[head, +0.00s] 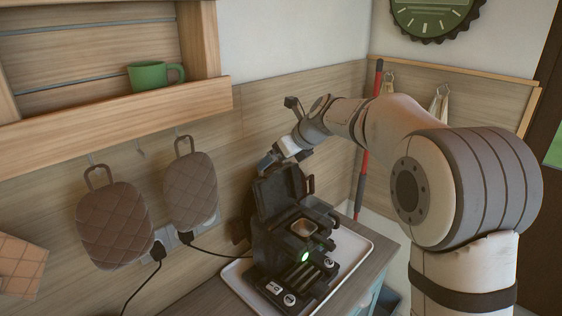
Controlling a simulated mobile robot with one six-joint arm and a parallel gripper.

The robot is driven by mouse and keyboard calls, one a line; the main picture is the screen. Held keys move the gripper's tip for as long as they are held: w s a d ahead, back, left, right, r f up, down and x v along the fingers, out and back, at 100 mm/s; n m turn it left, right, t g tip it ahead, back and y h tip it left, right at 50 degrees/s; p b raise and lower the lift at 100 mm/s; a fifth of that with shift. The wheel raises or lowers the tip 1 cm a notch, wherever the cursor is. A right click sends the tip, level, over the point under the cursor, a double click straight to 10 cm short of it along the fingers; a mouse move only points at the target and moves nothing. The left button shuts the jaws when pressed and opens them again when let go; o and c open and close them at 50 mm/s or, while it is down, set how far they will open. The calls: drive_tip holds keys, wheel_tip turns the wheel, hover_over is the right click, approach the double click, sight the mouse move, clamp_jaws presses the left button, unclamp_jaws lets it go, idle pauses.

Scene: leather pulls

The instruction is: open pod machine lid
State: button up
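The black pod machine (278,245) stands on a white tray (237,283) on the counter. Its lid (278,192) stands raised at the back, and the pod chamber (303,228) is exposed in front of it. A green light glows on the machine's front. My gripper (268,162) is at the upper left edge of the raised lid, with its fingers pointing down and left. Whether it touches the lid, and how far apart its fingers are, I cannot tell.
Two quilted pot holders (115,225) hang on the wall at left. A green mug (149,76) stands on the wooden shelf (110,112) above. Black cables run from a wall socket (178,240). A red pole (366,140) leans in the corner behind my arm.

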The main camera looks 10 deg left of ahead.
drive_tip(key=b+v, duration=0.1)
drive_tip(key=v, duration=0.5)
